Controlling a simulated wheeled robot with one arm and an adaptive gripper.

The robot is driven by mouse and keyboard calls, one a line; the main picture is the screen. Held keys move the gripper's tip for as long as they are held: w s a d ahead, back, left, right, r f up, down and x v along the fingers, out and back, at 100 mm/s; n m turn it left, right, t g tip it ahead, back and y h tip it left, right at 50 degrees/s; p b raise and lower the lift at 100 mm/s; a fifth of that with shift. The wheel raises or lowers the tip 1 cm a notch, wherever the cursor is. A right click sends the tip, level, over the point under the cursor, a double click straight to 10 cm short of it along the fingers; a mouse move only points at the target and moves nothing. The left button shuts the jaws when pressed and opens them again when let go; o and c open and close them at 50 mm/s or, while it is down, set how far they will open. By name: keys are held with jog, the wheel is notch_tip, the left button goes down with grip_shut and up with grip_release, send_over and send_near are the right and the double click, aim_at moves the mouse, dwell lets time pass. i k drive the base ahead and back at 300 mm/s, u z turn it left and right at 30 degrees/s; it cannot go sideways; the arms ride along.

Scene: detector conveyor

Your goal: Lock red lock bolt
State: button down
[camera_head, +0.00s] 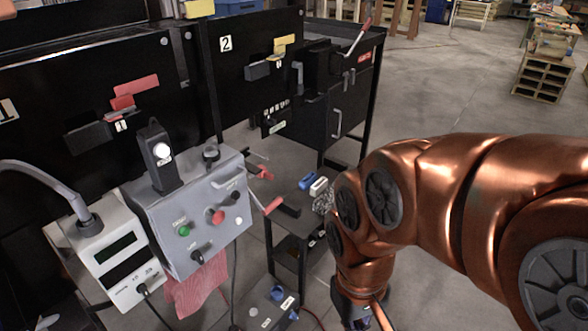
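A red lock bolt (135,88) sits on the black panel marked 1 at the left. It shows as red blocks beside a dark grey bar (88,138), with a small numbered tag (121,126) just below. I cannot tell whether the bolt is engaged. My copper arm comes in from the right and bends down to the bottom edge. My gripper (365,318) is mostly cut off there, well below and to the right of the bolt. Its fingertips are hidden, so its opening and any contents do not show.
A grey control box (200,225) with buttons and a white meter (122,255) stand before panel 1. The black panel marked 2 (240,80) carries a yellow bolt (284,41). A red-handled lever (357,38) juts out behind. Open floor (440,90) lies at the right.

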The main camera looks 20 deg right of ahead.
aim_at(266, 174)
jog(key=z, duration=1.35)
jog(key=i, duration=0.55)
jog(key=u, duration=2.25)
jog(key=i, duration=0.5)
jog(key=z, duration=0.05)
